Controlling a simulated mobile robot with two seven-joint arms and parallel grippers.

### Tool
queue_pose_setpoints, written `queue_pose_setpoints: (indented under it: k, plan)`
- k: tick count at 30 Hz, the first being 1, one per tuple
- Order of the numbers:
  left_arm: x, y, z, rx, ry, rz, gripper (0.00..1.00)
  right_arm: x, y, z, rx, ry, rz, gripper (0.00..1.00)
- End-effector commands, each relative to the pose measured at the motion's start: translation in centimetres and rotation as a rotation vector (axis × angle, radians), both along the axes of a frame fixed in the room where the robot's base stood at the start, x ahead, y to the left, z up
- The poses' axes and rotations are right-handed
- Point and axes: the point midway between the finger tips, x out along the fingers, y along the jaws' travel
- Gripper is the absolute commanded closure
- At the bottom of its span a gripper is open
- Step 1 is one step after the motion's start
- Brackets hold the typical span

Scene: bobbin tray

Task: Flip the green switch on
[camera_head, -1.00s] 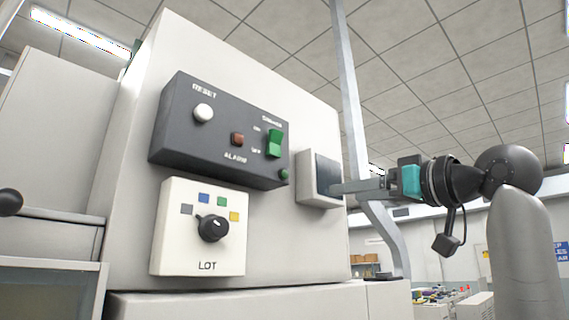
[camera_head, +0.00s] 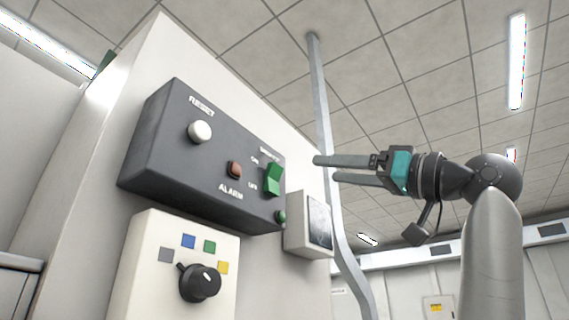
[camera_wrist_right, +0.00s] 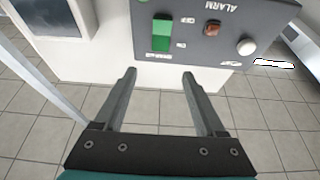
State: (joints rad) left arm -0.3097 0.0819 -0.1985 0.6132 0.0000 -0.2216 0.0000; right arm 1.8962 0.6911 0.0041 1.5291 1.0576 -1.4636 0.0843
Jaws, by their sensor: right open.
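The green switch (camera_head: 273,180) is a rocker on the right part of a dark grey control box (camera_head: 165,150), beside ON and OFF labels. It also shows in the right wrist view (camera_wrist_right: 162,34), upside down, beyond the fingertips. My right gripper (camera_head: 325,169) is open and empty, to the right of the switch and apart from it, with its fingers pointing left. In the right wrist view the two fingers (camera_wrist_right: 160,74) are spread, with the switch ahead between their lines. My left gripper is not in view.
Below is a white panel with a black knob (camera_head: 200,283). A small screen box (camera_head: 309,224) and a grey post (camera_head: 322,100) stand near my right gripper.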

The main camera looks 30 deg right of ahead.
Motion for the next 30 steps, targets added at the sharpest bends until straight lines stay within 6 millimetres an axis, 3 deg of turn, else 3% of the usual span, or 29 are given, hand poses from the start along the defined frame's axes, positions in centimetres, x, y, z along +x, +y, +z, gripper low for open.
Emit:
queue_pose_setpoints:
  k: [9, 15, 29, 30]
  plan:
    - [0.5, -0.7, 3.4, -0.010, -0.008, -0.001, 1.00, 6.1, 2.6, 3.0, 0.000, 0.004, 0.003, 0.28]
    - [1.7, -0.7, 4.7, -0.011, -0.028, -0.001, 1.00, 8.5, 3.5, 4.0, 0.001, 0.002, 0.002, 0.28]
    - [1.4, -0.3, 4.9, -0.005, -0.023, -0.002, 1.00, 9.5, 3.9, 4.2, 0.000, 0.001, 0.000, 0.28]
    - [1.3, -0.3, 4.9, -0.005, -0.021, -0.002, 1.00, 9.5, 3.9, 4.2, 0.000, 0.001, 0.000, 0.31]
